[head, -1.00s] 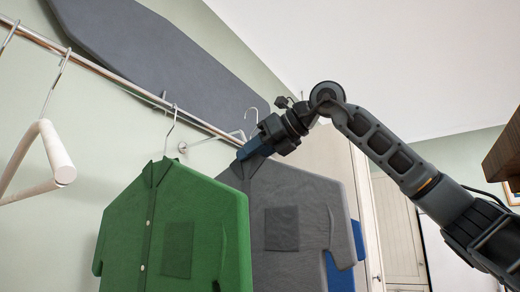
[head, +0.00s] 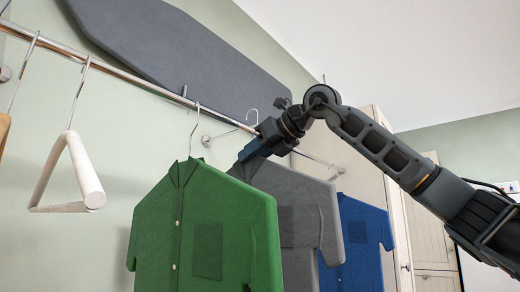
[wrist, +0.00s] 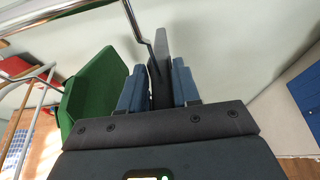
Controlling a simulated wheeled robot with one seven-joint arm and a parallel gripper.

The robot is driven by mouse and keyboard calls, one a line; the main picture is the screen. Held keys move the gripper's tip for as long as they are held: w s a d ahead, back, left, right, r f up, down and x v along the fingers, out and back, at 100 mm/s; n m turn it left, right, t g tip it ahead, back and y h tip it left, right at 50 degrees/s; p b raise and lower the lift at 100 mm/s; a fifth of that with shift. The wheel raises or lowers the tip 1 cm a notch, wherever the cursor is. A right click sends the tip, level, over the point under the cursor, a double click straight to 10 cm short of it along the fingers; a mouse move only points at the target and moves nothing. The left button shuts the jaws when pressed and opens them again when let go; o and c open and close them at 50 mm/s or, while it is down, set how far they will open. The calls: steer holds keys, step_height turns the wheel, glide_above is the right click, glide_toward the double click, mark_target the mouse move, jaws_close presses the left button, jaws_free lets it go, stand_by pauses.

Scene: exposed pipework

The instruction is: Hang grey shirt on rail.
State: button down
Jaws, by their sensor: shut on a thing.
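The grey shirt (head: 298,190) hangs upright from a hanger whose hook (head: 252,114) shows beside the chrome rail (head: 165,90). I cannot tell whether the hook rests over the rail. My gripper (head: 247,157) is shut on the grey shirt at its collar or hanger top. In the wrist view, the grey shirt (wrist: 161,52) is edge-on between the two blue finger pads, with the metal hook rising from it. The green shirt (head: 205,235) hides the grey shirt's left part.
The green shirt hangs close on the left, also in the wrist view (wrist: 95,90). A blue shirt (head: 365,240) hangs to the right, behind. A white hanger (head: 68,180) hangs at the left. A dark grey ironing board (head: 190,55) is on the wall above the rail.

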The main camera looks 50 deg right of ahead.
mark_target(246, 167)
steer(key=shift+w+a+r+p, duration=0.15)
steer(key=shift+w+p, duration=0.55)
steer(key=shift+w, duration=0.6)
steer(key=shift+w+f+b, duration=0.1)
steer(key=shift+f+b, duration=0.25)
steer(key=shift+f, duration=0.1)
steer(key=shift+f+b, duration=1)
steer(key=shift+f, duration=0.1)
steer(key=c, duration=0.7)
jaws_free()
steer(key=shift+c, duration=0.2)
